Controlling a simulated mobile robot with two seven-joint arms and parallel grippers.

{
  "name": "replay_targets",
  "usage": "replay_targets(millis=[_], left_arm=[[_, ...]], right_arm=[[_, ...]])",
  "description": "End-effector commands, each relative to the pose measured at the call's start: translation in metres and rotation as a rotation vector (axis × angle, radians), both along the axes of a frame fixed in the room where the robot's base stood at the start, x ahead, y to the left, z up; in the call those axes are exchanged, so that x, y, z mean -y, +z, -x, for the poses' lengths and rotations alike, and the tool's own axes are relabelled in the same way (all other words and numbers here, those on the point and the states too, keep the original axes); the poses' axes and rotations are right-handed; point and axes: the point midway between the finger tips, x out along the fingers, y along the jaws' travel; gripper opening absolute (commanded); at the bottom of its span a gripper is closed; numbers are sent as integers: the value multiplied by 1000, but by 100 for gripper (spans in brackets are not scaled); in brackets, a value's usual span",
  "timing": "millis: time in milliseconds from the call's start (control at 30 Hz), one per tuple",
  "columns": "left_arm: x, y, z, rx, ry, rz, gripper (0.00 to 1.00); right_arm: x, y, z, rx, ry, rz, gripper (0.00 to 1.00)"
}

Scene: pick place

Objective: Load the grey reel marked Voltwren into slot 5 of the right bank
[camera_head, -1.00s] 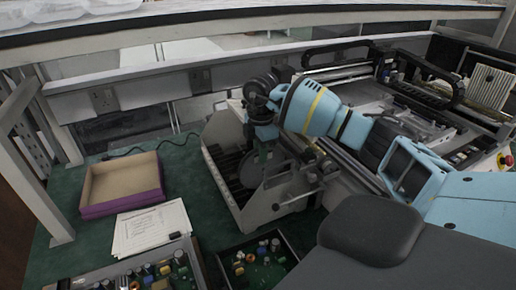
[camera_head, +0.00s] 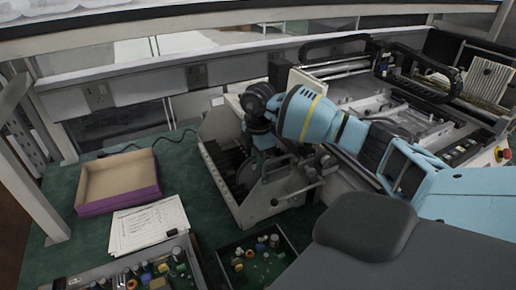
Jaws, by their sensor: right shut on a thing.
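My right arm reaches in from the right, and its gripper (camera_head: 260,152) points down over the slotted bank (camera_head: 222,172) on the near left side of the pick-and-place machine. The gripper is shut on a grey reel (camera_head: 243,174), a thin disc held upright. The reel's lower part is down among the bank's dividers; I cannot tell whether it is seated, nor which slot it is in. Its marking is not readable. My arm and the bank's side plate hide part of the reel and the slots. My left gripper is not in view.
A purple-edged open box (camera_head: 118,185) and printed sheets (camera_head: 150,225) lie left of the bank on the green surface. Trays with electronic parts (camera_head: 255,255) stand in front. The machine body (camera_head: 385,125) fills the right. Green surface is clear between box and bank.

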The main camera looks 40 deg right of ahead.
Motion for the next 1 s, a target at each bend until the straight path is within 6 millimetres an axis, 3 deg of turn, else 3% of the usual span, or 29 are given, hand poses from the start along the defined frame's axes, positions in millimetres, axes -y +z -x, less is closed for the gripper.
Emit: replay_targets(millis=[100,133,300,500,633,1000], left_arm=[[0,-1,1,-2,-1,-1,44],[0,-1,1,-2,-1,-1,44],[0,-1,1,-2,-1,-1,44],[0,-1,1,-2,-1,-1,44],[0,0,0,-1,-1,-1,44],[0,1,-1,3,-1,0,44]], right_arm=[[0,0,0,0,0,0,0],[0,0,0,0,0,0,19],[0,0,0,0,0,0,42],[0,0,0,0,0,0,42],[0,0,0,0,0,0,57],[0,0,0,0,0,0,57]])
